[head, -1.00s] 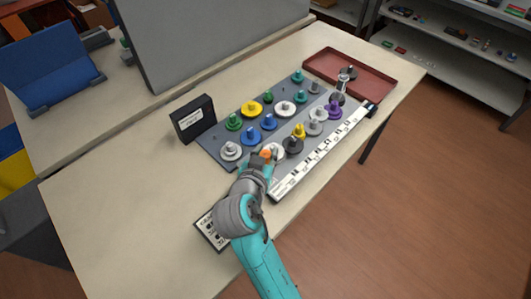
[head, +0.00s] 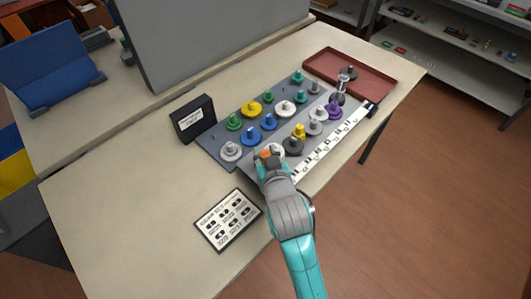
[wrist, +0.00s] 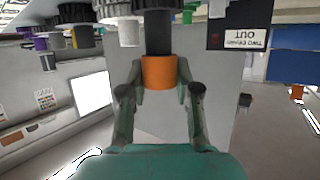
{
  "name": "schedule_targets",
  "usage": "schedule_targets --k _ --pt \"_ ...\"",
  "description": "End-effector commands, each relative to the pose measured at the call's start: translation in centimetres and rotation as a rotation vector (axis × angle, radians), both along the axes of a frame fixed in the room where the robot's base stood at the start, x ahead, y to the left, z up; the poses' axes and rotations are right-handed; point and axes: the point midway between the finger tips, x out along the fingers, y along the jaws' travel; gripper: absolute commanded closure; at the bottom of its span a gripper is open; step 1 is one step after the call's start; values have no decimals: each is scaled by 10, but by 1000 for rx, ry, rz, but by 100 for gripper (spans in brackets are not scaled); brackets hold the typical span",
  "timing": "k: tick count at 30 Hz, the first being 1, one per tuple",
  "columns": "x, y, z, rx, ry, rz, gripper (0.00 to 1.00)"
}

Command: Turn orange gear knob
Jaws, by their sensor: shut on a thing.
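The orange gear knob (head: 265,154) is at the near edge of the grey gear board (head: 222,152). In the wrist view the orange knob (wrist: 159,72) is a short cylinder below a dark shaft. My gripper (head: 268,160) is at the knob in the head view. In the wrist view my gripper (wrist: 160,82) has its two fingers on either side of the orange knob, shut on it. The gear beneath the knob is mostly hidden by my gripper in the head view.
Several coloured gears, such as a yellow gear (head: 252,108) and a purple gear (head: 333,111), stand close by. A black box (head: 193,119) stands left of the board, a printed card (head: 228,220) lies in front, and a red tray (head: 375,82) lies behind. The table's left side is clear.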

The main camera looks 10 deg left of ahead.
Motion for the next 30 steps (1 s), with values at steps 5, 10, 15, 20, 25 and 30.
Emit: schedule_targets --k 5,10,15,20,25,30 --pt "2 -3 0 2 1 139 100" --pt "2 -3 0 2 1 280 100" --pt "2 -3 0 1 2 423 100" --pt "2 -3 0 0 0 568 100" --pt "2 -2 0 0 1 715 100" --pt "2 -1 0 -2 1 833 100"
